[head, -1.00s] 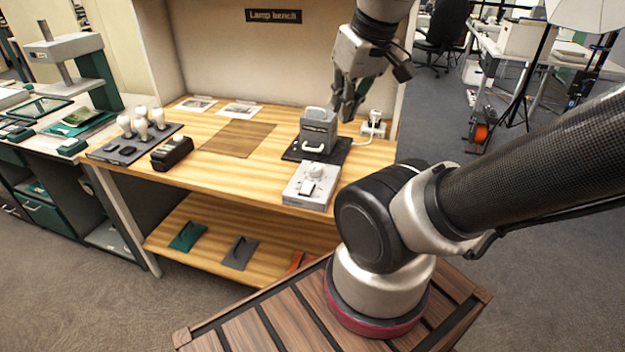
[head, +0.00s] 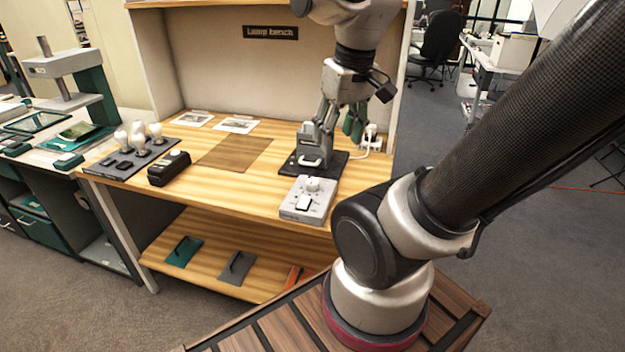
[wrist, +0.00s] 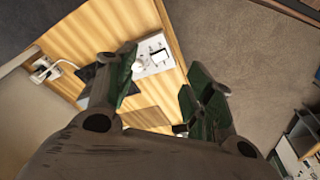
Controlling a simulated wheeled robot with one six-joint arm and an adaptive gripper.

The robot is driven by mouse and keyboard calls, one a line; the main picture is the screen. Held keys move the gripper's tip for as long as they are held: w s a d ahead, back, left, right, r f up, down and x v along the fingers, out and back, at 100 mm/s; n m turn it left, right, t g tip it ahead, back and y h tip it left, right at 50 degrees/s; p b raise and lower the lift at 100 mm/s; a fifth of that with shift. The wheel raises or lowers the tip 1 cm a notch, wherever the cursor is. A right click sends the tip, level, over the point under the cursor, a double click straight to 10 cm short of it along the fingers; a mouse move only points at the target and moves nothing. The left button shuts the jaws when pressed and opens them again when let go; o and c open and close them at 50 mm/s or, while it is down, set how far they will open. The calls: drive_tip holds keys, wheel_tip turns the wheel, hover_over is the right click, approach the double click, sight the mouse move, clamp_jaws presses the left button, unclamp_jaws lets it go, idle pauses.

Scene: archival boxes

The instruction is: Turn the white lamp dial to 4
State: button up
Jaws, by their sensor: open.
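The white dial (head: 312,184) sits on top of the light grey control box (head: 293,211), towards its back, with a rocker switch (head: 303,203) in front. The dial's number marks are too small to read. My gripper (head: 340,122) is open and empty, fingers down, above and behind the box, by the grey handled housing (head: 312,156), which it partly hides. In the wrist view the box (wrist: 152,50) shows between my spread fingers (wrist: 160,90), nearer the left one. I see no contact with the dial.
The housing stands on a black base (head: 337,164), with a power socket (head: 371,139) and cable to its right. A bulb tray (head: 117,172) and a black box (head: 169,169) are at the left. A brown mat (head: 233,154) leaves the bench middle clear.

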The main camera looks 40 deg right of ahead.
drive_tip(key=w+d+f+n+g, duration=0.1)
drive_tip(key=w+d+f+g, duration=0.3)
drive_tip(key=w+f, duration=0.85)
drive_tip(key=n+t, duration=0.1)
drive_tip(key=n, duration=0.1)
hover_over(313, 180)
drive_tip(key=shift+s+f, duration=0.1)
drive_tip(key=shift+f, duration=0.85)
drive_tip(key=shift+a+n+t, duration=0.1)
drive_tip(key=shift+n+t, duration=0.2)
wheel_tip(313, 180, down, 8)
drive_tip(key=shift+r, duration=0.15)
drive_tip(key=c, duration=1)
drive_tip(key=shift+c, duration=0.2)
